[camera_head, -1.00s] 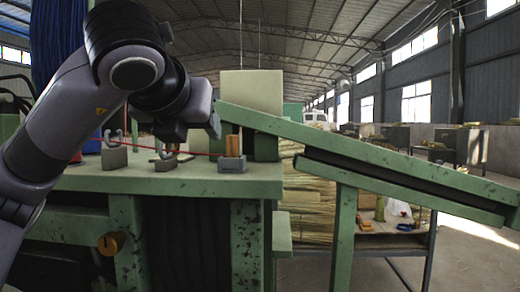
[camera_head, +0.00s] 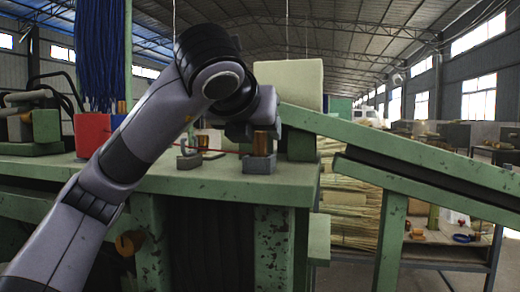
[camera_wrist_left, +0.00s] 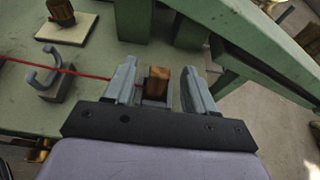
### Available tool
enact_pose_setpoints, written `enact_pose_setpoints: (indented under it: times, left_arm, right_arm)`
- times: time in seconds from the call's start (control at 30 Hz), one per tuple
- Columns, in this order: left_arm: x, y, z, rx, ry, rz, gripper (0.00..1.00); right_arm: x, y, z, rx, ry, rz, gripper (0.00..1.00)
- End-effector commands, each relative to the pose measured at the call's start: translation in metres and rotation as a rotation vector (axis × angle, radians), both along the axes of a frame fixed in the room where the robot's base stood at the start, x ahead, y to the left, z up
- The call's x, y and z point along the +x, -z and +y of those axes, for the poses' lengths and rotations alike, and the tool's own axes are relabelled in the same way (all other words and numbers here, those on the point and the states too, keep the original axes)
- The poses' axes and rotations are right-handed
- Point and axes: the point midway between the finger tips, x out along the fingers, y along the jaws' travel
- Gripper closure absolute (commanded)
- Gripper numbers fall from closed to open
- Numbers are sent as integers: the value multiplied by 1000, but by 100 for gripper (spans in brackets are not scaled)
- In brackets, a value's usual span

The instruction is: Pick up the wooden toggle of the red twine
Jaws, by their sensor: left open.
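The wooden toggle (camera_head: 262,143) stands upright in a small grey holder (camera_head: 259,165) near the right end of the green bench top. In the left wrist view the toggle (camera_wrist_left: 158,82) lies between the two fingers of my left gripper (camera_wrist_left: 159,90), which is open, with a gap visible on both sides. In the head view my left gripper (camera_head: 259,130) is directly above and around the toggle's top, partly hiding it. The red twine (camera_wrist_left: 95,77) runs from the left towards the toggle; it also shows in the head view (camera_head: 228,152). My right gripper is not in view.
A grey hook (camera_wrist_left: 45,72) guides the twine left of the toggle. A sloping green rail (camera_head: 400,158) descends to the right. Blue strands (camera_head: 98,55) hang at the back left.

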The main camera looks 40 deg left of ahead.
Motion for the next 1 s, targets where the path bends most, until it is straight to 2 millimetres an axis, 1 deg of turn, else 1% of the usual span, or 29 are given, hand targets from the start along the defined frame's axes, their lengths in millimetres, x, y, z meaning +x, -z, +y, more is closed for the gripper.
enact_pose_setpoints:
  times: [0.03,0.1,0.23,0.5,0.53,0.57,0.6,0.67,0.7,1.0]
  left_arm:
    - [7,2,5,-2,-4,6,45]
    - [15,6,10,-1,-5,5,45]
    - [27,12,15,1,-1,3,45]
    - [30,14,17,0,-1,1,45]
    - [30,14,17,0,-1,1,51]
    - [30,14,17,0,-1,1,61]
    - [30,14,17,0,-1,1,74]
    - [30,14,17,0,-1,1,94]
    - [30,14,17,0,-1,1,100]
    - [30,14,17,0,0,0,100]
  right_arm:
    - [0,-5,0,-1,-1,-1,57]
    - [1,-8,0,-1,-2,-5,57]
    - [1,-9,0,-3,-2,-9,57]
    - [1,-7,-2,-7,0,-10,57]
    - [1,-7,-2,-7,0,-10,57]
    - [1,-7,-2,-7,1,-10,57]
    - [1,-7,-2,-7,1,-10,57]
    - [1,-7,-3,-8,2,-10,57]
    - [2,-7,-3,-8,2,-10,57]
    - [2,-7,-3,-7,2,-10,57]
